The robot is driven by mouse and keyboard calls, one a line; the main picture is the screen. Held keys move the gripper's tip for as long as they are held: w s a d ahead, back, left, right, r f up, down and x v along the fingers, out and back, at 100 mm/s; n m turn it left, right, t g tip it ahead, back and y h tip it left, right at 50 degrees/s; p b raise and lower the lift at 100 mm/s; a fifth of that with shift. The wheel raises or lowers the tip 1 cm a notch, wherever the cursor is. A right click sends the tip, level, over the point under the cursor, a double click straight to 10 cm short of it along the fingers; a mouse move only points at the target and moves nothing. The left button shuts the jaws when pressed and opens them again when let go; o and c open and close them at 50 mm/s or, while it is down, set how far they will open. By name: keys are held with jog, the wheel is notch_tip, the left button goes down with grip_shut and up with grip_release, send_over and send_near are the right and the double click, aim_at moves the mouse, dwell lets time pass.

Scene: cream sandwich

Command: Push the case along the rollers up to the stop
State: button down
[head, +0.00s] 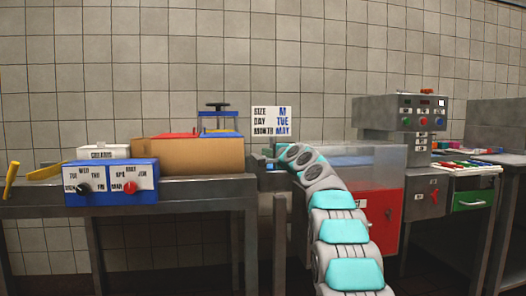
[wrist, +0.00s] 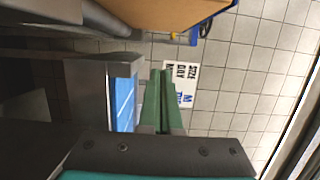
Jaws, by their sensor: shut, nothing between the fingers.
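The case, a brown cardboard box (head: 188,154), stands upright on the grey bench (head: 215,186) at left in the head view. A red and a blue piece lie on its top. Part of the case also shows at the top edge of the wrist view (wrist: 165,12). My gripper (wrist: 161,74) shows in the wrist view with its two green fingers together and nothing between them. A gap separates the fingertips from the case. In the head view my arm bends toward the right of the case and hides the gripper. I cannot make out the rollers or the stop.
A blue box with dials (head: 112,183) and a white container (head: 103,152) stand left of the case. A sign (head: 271,121) hangs on the tiled wall. A machine with a clear cover (head: 378,158) and a control panel (head: 408,112) stand at right.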

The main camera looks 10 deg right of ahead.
jog(key=shift+w+a+p, duration=1)
jog(key=shift+w+p, duration=0.35)
jog(key=shift+p, duration=0.3)
jog(key=shift+w+a+p, duration=1.05)
jog(key=shift+w+p, duration=0.25)
jog(key=shift+p, duration=0.3)
jog(key=shift+w+a+p, duration=1)
jog(key=shift+w+p, duration=0.35)
jog(key=shift+p, duration=0.3)
